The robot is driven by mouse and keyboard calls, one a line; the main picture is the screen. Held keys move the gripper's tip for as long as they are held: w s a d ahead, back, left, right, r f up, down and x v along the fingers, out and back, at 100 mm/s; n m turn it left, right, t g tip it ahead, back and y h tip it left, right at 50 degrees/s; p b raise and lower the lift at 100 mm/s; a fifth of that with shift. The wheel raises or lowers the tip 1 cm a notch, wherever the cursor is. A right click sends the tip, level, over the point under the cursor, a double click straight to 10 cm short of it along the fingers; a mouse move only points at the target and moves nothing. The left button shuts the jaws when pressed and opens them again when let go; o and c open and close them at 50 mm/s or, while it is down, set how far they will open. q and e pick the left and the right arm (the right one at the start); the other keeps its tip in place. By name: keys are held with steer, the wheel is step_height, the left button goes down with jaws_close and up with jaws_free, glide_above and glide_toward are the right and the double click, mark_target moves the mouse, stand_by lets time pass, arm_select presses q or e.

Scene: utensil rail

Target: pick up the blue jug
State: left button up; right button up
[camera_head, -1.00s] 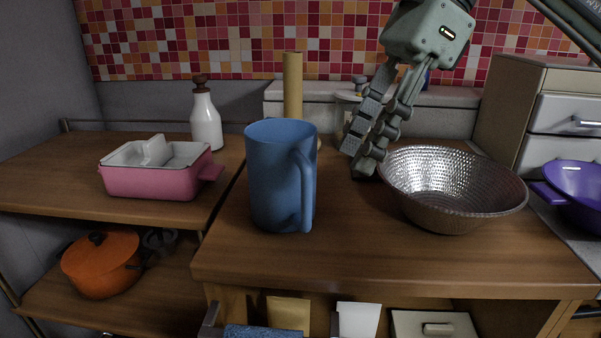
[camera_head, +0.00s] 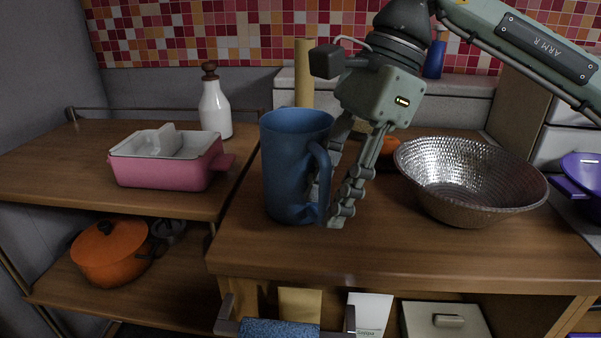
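The blue jug (camera_head: 286,165) stands upright on the wooden counter, left of centre, with its handle (camera_head: 322,178) facing right and toward me. My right gripper (camera_head: 328,205) reaches down from the upper right to the jug's handle side. Its two fingers are spread. The nearer finger is right of the handle, and the other is partly hidden behind the handle. I cannot tell whether either finger touches the jug. The jug appears to rest on the counter. My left gripper is not in view.
A metal bowl (camera_head: 468,180) stands to the right on the counter. An orange object (camera_head: 387,145) is partly hidden behind my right gripper. A pink dish (camera_head: 165,170) and a white bottle (camera_head: 215,108) are on the left surface. A tan cylinder (camera_head: 304,75) stands behind the jug.

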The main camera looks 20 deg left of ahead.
steer(key=shift+f, duration=0.2)
steer(key=shift+c, duration=0.5)
jaws_close()
steer(key=shift+r, duration=0.15)
